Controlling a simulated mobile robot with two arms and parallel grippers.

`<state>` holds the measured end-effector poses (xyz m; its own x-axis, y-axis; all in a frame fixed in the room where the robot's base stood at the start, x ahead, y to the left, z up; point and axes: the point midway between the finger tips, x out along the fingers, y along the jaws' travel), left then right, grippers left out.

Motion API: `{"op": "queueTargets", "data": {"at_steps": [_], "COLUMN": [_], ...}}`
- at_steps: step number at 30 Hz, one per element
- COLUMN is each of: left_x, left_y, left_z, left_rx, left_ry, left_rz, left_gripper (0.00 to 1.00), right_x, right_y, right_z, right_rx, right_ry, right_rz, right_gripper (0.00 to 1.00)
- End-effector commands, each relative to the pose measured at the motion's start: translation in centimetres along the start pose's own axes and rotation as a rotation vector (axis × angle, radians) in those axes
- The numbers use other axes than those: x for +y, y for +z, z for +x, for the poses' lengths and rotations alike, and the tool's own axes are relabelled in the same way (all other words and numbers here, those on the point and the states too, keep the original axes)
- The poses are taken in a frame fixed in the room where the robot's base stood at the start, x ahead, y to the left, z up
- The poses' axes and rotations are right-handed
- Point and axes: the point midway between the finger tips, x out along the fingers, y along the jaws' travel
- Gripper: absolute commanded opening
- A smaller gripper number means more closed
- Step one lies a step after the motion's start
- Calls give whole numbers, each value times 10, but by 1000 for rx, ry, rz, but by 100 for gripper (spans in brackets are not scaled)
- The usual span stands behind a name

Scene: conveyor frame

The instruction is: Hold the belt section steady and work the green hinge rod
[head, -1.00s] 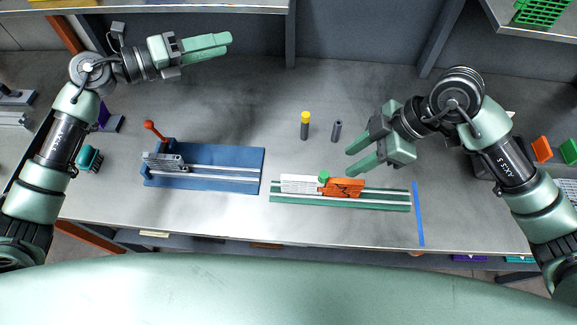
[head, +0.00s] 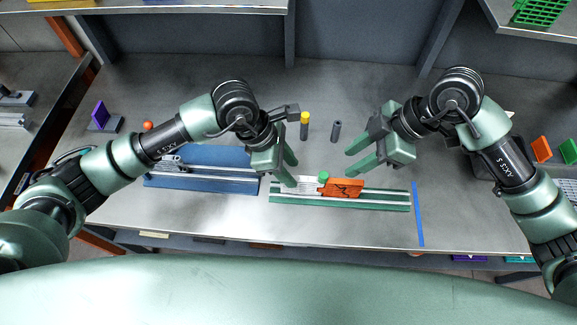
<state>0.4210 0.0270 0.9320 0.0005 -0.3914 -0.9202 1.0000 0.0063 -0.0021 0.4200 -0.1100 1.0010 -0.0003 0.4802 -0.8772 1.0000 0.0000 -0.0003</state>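The belt section lies on a green rail fixture (head: 385,203). It has a white part (head: 306,186) on the left and an orange part (head: 345,187) with dark marks on the right. The round green head of the hinge rod (head: 323,176) stands up where the parts meet; any shaft below is hidden. My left gripper (head: 292,172) is open, its fingers pointing down; one fingertip overlaps the white part's left end, and contact cannot be told. My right gripper (head: 350,161) is open and empty, behind and above the orange part.
A blue fixture (head: 215,185) with a red-knobbed lever (head: 148,126) stands to the left, partly behind my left arm. A yellow-topped pin (head: 305,125) and a dark grey pin (head: 336,131) stand behind the rail. A blue strip (head: 419,215) marks the table at right.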

Motion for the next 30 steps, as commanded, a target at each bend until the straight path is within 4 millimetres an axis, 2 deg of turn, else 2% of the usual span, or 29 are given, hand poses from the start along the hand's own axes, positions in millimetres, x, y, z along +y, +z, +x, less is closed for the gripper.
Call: {"op": "queueTargets", "data": {"at_steps": [15,21,28,29,30], "left_x": [-2,-2,-1,-1,-1], "left_y": [-2,-3,-3,-3,-3], "left_z": [68,78,79,79,79], "left_rx": [11,11,10,10,10], "left_ry": [-3,-1,-1,-1,-1], "left_rz": [6,7,7,7,7], "left_gripper": [40,40,40,34,23], "right_x": [0,0,0,0,0], "right_y": [0,0,0,0,0], "right_z": [0,0,0,0,0], "right_rx": [0,0,0,0,0], "right_ry": [0,0,0,0,0], "right_rz": [0,0,0,0,0], "right_gripper": [36,36,36,36,36]}}
